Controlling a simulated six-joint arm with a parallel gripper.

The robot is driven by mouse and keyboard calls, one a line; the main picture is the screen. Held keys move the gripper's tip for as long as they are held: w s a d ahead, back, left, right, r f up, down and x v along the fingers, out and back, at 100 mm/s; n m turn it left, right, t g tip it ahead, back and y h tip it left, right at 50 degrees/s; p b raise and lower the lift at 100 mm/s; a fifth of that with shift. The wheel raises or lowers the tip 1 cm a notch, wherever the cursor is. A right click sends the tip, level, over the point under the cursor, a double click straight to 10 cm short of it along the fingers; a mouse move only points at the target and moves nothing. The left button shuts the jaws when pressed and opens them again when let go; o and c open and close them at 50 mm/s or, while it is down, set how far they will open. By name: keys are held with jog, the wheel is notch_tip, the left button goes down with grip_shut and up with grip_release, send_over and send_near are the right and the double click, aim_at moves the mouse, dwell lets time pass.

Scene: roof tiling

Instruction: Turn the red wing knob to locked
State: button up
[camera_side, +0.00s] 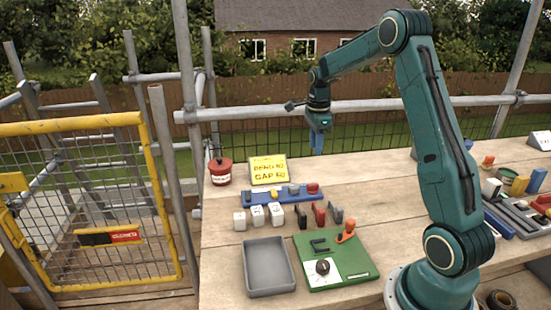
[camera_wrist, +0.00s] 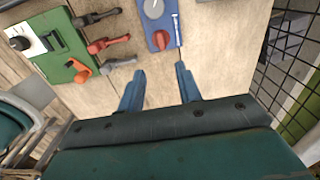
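The red wing knob (camera_wrist: 160,39) sits at the near end of a blue board (camera_wrist: 155,25) in the wrist view, next to a grey round dial (camera_wrist: 153,8). In the side view the knob (camera_side: 313,188) is at the right end of the blue board (camera_side: 255,197). Small white lettering runs along the board's edge but is unreadable, so I cannot tell the knob's setting. My gripper (camera_wrist: 160,87) is open and empty, its two blue fingers apart and clear of the knob. In the side view my gripper (camera_side: 317,145) hangs above the bench, behind the knob.
A red clamp-like piece (camera_wrist: 108,43) lies between dark and grey ones beside the board. A green board (camera_side: 365,271) with a black knob and orange lever, and a grey tray (camera_side: 249,284), are nearer the front. A yellow sign (camera_side: 269,169) stands behind. Mesh fencing borders the bench.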

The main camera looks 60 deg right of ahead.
aim_at(313, 184)
jog(key=shift+d+f, duration=0.15)
jog(key=shift+d, duration=0.05)
jog(key=shift+f, duration=0.1)
notch_tip(313, 184, down, 14)
jog(key=shift+r, duration=0.2)
dwell(0.6)
grip_shut()
